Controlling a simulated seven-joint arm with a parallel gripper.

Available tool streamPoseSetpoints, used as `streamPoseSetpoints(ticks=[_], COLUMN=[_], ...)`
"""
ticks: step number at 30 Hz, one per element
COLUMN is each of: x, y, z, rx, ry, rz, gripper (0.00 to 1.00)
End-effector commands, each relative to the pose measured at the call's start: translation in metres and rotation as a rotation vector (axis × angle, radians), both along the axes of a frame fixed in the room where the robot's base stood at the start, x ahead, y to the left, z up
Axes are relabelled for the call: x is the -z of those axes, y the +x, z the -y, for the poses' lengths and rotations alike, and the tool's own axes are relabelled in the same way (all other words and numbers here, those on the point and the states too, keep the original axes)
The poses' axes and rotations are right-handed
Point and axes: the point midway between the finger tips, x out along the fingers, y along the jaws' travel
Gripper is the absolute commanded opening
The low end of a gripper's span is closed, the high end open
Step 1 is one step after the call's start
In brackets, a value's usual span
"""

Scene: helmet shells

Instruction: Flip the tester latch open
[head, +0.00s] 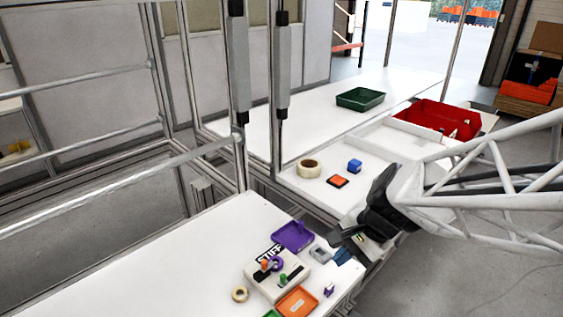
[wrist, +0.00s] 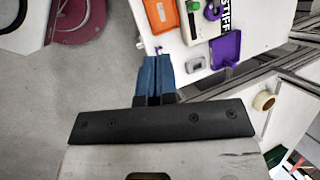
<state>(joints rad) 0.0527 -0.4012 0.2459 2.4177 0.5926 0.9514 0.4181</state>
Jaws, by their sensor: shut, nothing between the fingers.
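The tester, a white box (head: 265,287) marked "STIFF", sits on the near white table. It carries an orange knob (head: 265,264), a purple ring-shaped part (head: 277,263) and a green lever-like part (head: 283,279); I cannot tell which is the latch or its position. In the wrist view the tester (wrist: 222,24) is at the top, with the green part (wrist: 192,18) and purple part (wrist: 212,10) on it. My gripper (head: 342,257) has blue fingers, shut and empty, near the table's right edge, right of the tester and apart from it. Its fingers (wrist: 155,60) point toward the table.
A purple tray (head: 292,237), a small grey box (head: 320,254), an orange tray (head: 297,303) and a tape roll (head: 240,294) surround the tester. The far table holds another tape roll (head: 309,168) and a blue block (head: 354,166). The near table's left part is clear.

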Motion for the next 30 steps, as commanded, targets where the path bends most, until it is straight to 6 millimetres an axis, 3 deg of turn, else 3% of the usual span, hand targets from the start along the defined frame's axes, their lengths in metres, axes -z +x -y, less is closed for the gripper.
streamPoseSetpoints(ticks=[18,30], x=[0.070,0.084], y=[0.076,0.090], z=[-0.025,-0.027], rx=[0.607,0.722], ry=[0.346,0.406], rz=[-0.385,-0.460], gripper=[0.00,0.00])
